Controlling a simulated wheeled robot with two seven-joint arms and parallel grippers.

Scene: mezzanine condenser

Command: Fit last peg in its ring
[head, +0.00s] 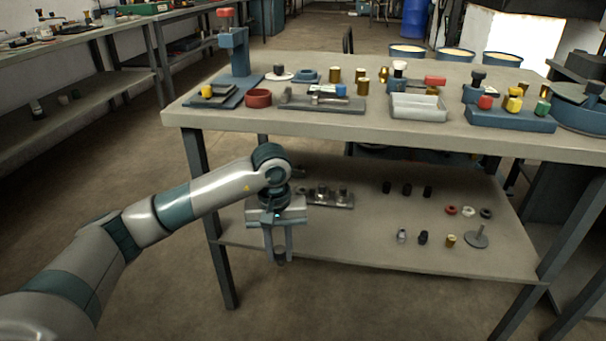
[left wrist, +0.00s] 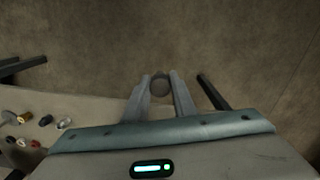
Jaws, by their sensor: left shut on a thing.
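My left gripper (head: 279,256) hangs in front of the lower shelf's left front edge, fingers down. In the left wrist view, it (left wrist: 160,88) is shut on a round dark grey peg (left wrist: 160,84), seen end-on between the fingertips. A grey fixture board (head: 340,204) lies on the shelf just right of and behind the gripper. Several small dark and pale peg-like parts stand on it; its left end is partly hidden by my gripper. I cannot tell which ring is empty. My right gripper is out of view.
The lower shelf (head: 350,237) also bears dark pegs (head: 407,189), small rings (head: 467,211), a brass peg (head: 451,240) and a grey disc stand (head: 477,238). The crowded tabletop (head: 375,122) overhangs it. A table leg (head: 205,200) stands left of the gripper. Floor lies below it.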

